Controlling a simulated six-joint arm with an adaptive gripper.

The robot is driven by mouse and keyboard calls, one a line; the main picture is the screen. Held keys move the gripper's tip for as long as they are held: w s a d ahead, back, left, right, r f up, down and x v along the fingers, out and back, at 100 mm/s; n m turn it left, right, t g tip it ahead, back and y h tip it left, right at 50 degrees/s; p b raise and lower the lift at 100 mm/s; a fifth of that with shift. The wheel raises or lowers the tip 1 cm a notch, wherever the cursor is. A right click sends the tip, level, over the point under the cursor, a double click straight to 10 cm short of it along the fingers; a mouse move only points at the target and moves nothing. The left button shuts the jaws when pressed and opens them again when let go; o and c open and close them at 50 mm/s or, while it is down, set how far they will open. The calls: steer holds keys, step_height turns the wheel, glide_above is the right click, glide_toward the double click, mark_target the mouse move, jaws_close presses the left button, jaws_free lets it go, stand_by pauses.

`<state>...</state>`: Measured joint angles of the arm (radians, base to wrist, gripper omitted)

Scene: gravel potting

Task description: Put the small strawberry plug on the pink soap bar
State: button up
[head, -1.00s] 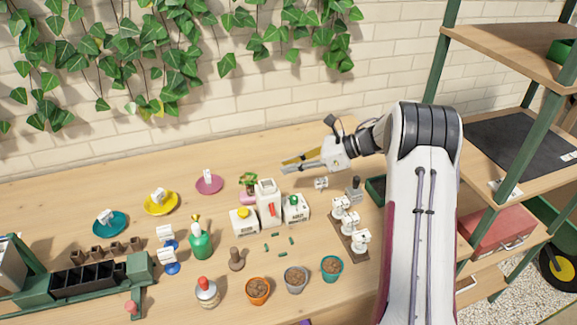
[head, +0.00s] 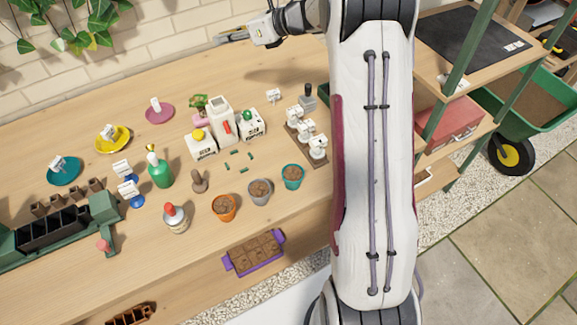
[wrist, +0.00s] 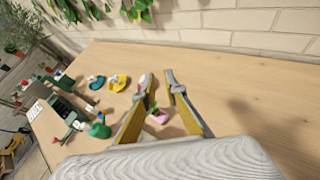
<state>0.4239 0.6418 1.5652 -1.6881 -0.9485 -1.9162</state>
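I cannot pick out a strawberry plug or a pink soap bar with certainty. A small leafy green plant (head: 198,101) stands at a pink block or pot (head: 201,120), partly hidden behind white containers. The pink piece also shows in the wrist view (wrist: 160,117), below and between my fingers. My gripper (head: 230,37) is raised over the back of the bench, near the wall. In the wrist view its fingers (wrist: 157,82) are spread, with nothing between the tips.
White containers (head: 222,121) stand mid-bench, with a green spray bottle (head: 160,172) to their left. Several small pots, including an orange one (head: 225,207), line the front. Coloured saucers, one pink (head: 160,116), stand at left.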

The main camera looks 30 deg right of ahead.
step_height(320, 180, up, 13)
steer(key=d+m+t+h, duration=0.2)
steer(key=m+t+h, duration=0.25)
steer(key=m, duration=0.55)
steer(key=s+d+r+m+g+h, duration=0.15)
steer(key=s+r+m+h, duration=0.45)
steer(key=s+m, duration=0.6)
steer(key=s+a+f+m+g, duration=0.2)
steer(key=s+m, duration=0.4)
steer(key=s, duration=0.5)
steer(key=s+a+f+m+g+y, duration=0.1)
steer(key=s+a+f+m+g, duration=0.2)
steer(key=s, duration=0.9)
steer(key=s+a+f+m+g+y, duration=0.1)
steer(key=s+a+f+m+g, duration=0.1)
steer(key=s+a+f+m, duration=0.4)
steer(key=s+f+m, duration=0.3)
steer(key=s+m, duration=0.2)
steer(key=s, duration=0.1)
steer(key=shift+s+a+f+g, duration=0.2)
steer(key=shift+s+a+g, duration=0.05)
steer(key=shift+g, duration=0.05)
